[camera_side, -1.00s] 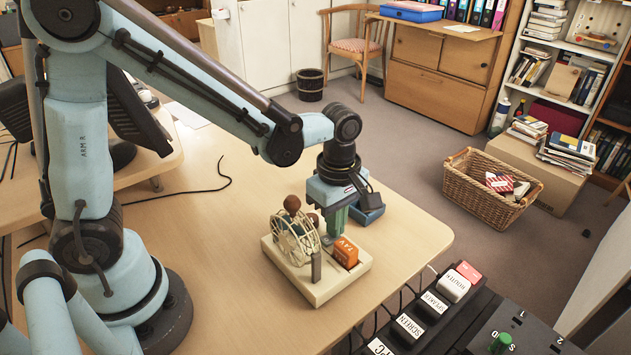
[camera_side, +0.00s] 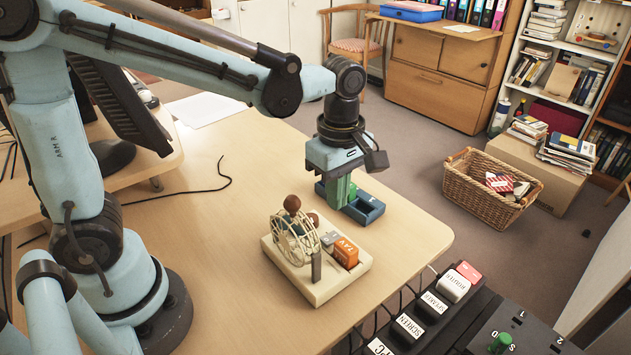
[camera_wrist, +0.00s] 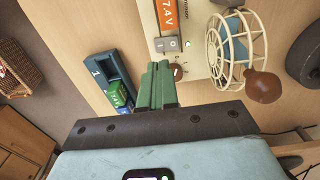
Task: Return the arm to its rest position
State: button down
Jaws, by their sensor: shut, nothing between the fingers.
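My gripper (camera_side: 341,192) is shut and empty. Its green fingers point down above the table, behind the cream device and close to the blue tray in the side view. The fingers also show in the wrist view (camera_wrist: 157,84). The cream device base (camera_side: 315,288) carries a wire cage wheel (camera_side: 294,241) with a brown knob, and an orange block (camera_side: 346,252) marked 7.4V. A small grey piece (camera_side: 330,238) sits beside the orange block; it also shows in the wrist view (camera_wrist: 166,44).
The dark blue tray (camera_side: 370,207) stands on the table (camera_side: 230,235); the wrist view shows green (camera_wrist: 118,94) and blue blocks in it. A row of labelled switches (camera_side: 433,303) lines the front right. A wicker basket (camera_side: 478,200) stands on the floor. The table's left part is mostly clear.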

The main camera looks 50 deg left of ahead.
dwell(0.3)
jog(key=s+a+r+m+t, duration=0.2)
jog(key=s+a+m+t, duration=0.3)
jog(key=m, duration=1.3)
jog(key=shift+a+r+t, duration=0.4)
jog(key=shift+a+t, duration=0.7)
jog(key=shift+a, duration=0.1)
jog(key=c, duration=1.8)
grip_release()
jog(key=shift+s, duration=0.1)
jog(key=shift+c, duration=0.2)
